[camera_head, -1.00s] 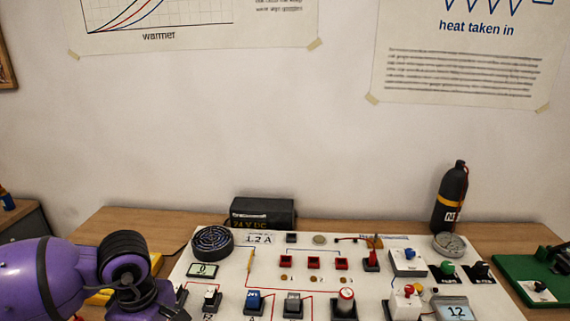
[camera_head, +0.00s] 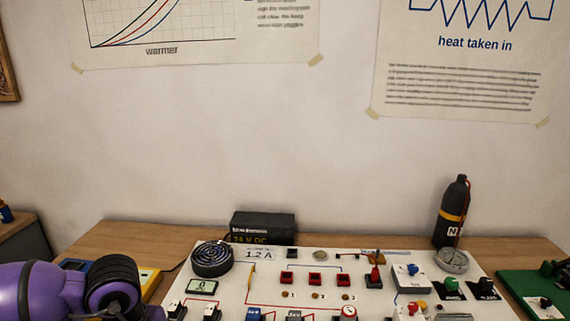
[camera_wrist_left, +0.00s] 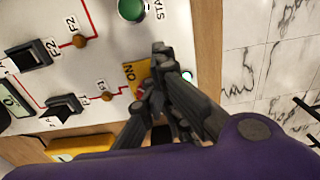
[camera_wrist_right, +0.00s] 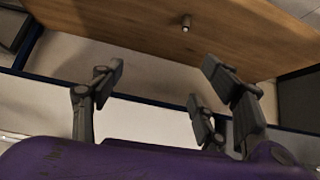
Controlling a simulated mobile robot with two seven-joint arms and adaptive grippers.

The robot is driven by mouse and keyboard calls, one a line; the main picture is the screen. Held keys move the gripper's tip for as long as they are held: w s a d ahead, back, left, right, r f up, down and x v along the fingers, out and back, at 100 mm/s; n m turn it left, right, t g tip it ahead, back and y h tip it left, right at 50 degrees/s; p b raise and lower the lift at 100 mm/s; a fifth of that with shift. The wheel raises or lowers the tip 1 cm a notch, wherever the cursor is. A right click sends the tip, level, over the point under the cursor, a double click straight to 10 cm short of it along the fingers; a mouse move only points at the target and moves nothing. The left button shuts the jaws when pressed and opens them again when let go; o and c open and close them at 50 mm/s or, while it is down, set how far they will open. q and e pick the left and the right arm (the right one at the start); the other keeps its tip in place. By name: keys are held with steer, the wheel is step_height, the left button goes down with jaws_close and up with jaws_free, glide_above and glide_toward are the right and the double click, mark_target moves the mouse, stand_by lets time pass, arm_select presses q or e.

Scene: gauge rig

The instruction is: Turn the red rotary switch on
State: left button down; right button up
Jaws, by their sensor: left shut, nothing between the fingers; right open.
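In the left wrist view my left gripper (camera_wrist_left: 158,88) is shut and empty, its fingertips over the edge of the white board, at a yellow plate (camera_wrist_left: 130,72) marked ON. A small red part (camera_wrist_left: 146,88), perhaps the rotary switch, shows beside the plate. The fingers hide most of it, so I cannot tell its position or whether they touch it. In the head view my left arm (camera_head: 60,290) enters at lower left; its gripper is below the picture. My right gripper (camera_wrist_right: 165,80) is open and empty in the right wrist view, near a wooden surface (camera_wrist_right: 150,35).
The white board (camera_head: 225,290) carries several switches, including a red-topped knob (camera_head: 348,313) and a green knob (camera_head: 451,285). A black power box (camera_head: 263,228), a dark bottle (camera_head: 452,212) and a gauge (camera_head: 452,260) stand at the back. In the left wrist view, black rocker switches (camera_wrist_left: 65,105) lie left of the gripper.

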arm_select(q)
steer(key=shift+s+d, duration=0.2)
steer(key=shift+d, duration=0.15)
steer(key=shift+r, duration=0.1)
step_height(320, 180, up, 6)
steer(key=shift+f+p, duration=0.1)
steer(key=shift+p, duration=1)
arm_select(e)
steer(key=shift+t, duration=0.4)
steer(key=w+r, duration=0.1)
steer(key=r, duration=0.1)
steer(key=w+r, duration=0.1)
steer(key=w, duration=0.1)
steer(key=shift+r, duration=0.35)
